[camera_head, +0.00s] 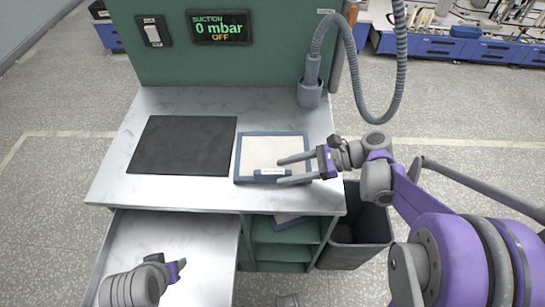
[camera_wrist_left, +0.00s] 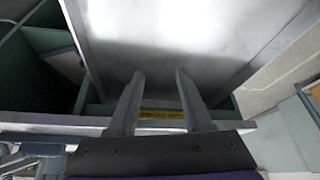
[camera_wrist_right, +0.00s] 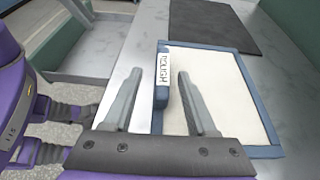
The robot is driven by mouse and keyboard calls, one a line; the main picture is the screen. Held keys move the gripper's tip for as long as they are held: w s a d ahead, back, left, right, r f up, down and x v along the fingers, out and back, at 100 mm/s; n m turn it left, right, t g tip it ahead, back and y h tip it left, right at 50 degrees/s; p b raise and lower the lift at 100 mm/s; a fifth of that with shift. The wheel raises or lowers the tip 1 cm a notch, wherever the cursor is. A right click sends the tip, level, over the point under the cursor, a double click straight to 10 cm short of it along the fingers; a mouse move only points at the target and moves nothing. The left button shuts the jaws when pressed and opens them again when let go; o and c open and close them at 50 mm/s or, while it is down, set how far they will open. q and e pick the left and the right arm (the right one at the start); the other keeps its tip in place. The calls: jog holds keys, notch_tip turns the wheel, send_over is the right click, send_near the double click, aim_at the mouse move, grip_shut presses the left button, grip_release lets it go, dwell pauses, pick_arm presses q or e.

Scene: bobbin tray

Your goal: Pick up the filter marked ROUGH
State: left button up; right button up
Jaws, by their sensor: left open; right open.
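The filter marked ROUGH (camera_head: 275,150) is a flat cream panel in a blue frame, lying on the bench top right of the black mat. In the right wrist view the filter (camera_wrist_right: 228,85) shows its blue handle with a white label reading ROUGH (camera_wrist_right: 163,74). My right gripper (camera_head: 281,171) is open over the filter's front edge. In the right wrist view its fingers (camera_wrist_right: 156,80) stand on either side of the handle; contact cannot be told. My left gripper (camera_wrist_left: 160,75) is open and empty by the front of the open drawer.
The bench (camera_head: 110,185) bears a black mat (camera_head: 185,145) and a grey hose in a holder (camera_head: 310,95). Below are the open metal drawer (camera_head: 185,240), green shelves (camera_head: 283,235) holding another filter (camera_head: 290,221), and a dark bin (camera_head: 355,230). The panel display (camera_head: 221,27) reads 0 mbar, OFF.

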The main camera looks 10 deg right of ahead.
aim_at(277, 171)
jog(key=x, duration=0.4)
jog(key=shift+w+a+f, duration=0.1)
jog(key=shift+w, duration=0.15)
grip_shut()
